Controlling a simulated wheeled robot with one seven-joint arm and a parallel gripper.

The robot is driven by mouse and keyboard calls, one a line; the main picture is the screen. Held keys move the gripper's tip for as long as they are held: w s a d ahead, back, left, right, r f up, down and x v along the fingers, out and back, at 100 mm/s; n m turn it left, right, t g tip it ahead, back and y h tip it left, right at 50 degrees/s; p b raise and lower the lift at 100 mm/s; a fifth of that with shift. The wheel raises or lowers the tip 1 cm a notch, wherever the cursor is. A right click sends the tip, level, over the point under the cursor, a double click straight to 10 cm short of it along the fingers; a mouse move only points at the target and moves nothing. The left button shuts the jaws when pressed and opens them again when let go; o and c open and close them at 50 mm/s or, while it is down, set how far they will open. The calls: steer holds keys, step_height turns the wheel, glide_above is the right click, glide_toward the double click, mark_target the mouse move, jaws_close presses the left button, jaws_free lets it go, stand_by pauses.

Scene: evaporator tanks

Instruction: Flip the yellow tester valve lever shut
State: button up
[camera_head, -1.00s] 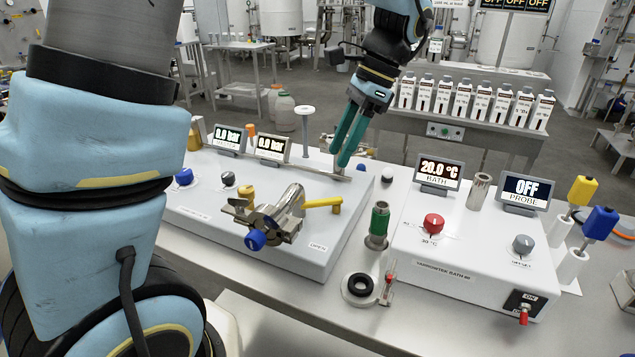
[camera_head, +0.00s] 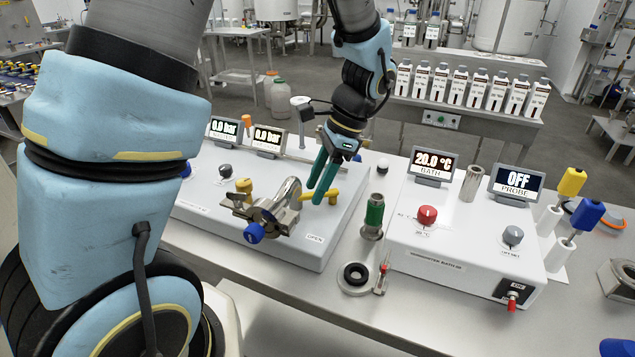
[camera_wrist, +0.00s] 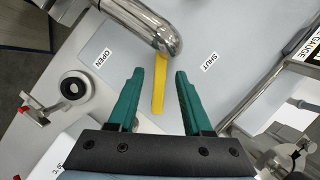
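The yellow tester valve lever (camera_wrist: 159,84) extends from the curved steel pipe fitting (camera_wrist: 150,25) on the grey-white tester box.
A blue knob (camera_head: 254,233) and steel clamp stand left of the lever. A green-topped cylinder (camera_head: 374,215) and the bath box (camera_head: 460,238) are to the right.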

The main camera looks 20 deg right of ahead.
jaws_close()
stand_by(1.3)
